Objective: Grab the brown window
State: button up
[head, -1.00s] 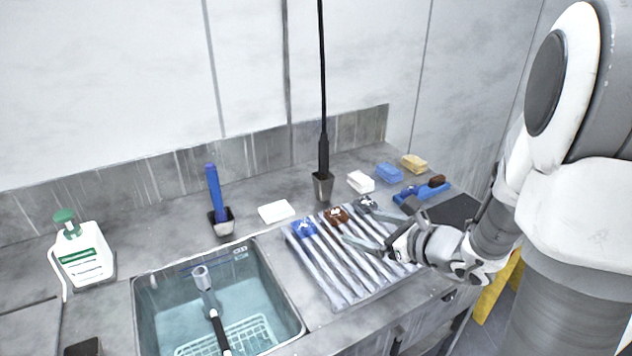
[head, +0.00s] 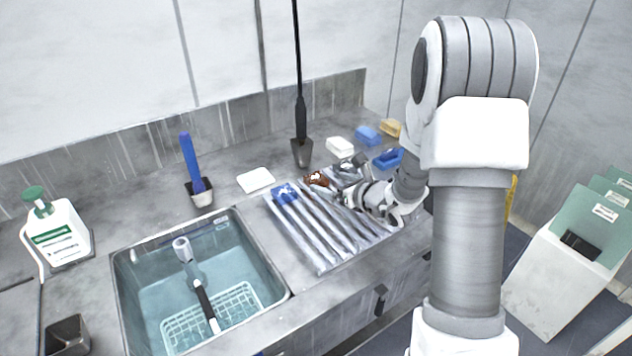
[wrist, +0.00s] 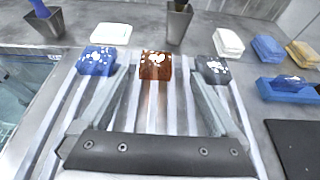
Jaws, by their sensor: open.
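The brown window (wrist: 155,66) is a small brown block with white marks on a ribbed metal rack, between a blue block (wrist: 97,61) and a dark grey block (wrist: 213,70), both also white-marked. In the head view the brown window (head: 317,179) shows just past my gripper (head: 345,180), near the rack's back edge. My gripper (wrist: 160,88) is open and empty. In the wrist view its two fingers reach forward on either side of the brown window's line, with the block ahead between the tips. I cannot tell the height of the fingers above the rack.
The ribbed rack (head: 315,245) lies right of a water-filled sink (head: 130,285). A black-handled tool stands in a grey holder (head: 301,152) behind. White, blue and yellow blocks (head: 390,128) line the back right. A blue brush stands in a holder (head: 200,193).

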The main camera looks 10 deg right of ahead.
aim_at(319, 180)
jog(key=x, duration=0.5)
jog(key=shift+a+f, duration=0.15)
jog(key=shift+a, duration=0.2)
jog(key=shift+s, duration=0.1)
jog(key=c, duration=1.4)
jog(key=shift+c, duration=0.7)
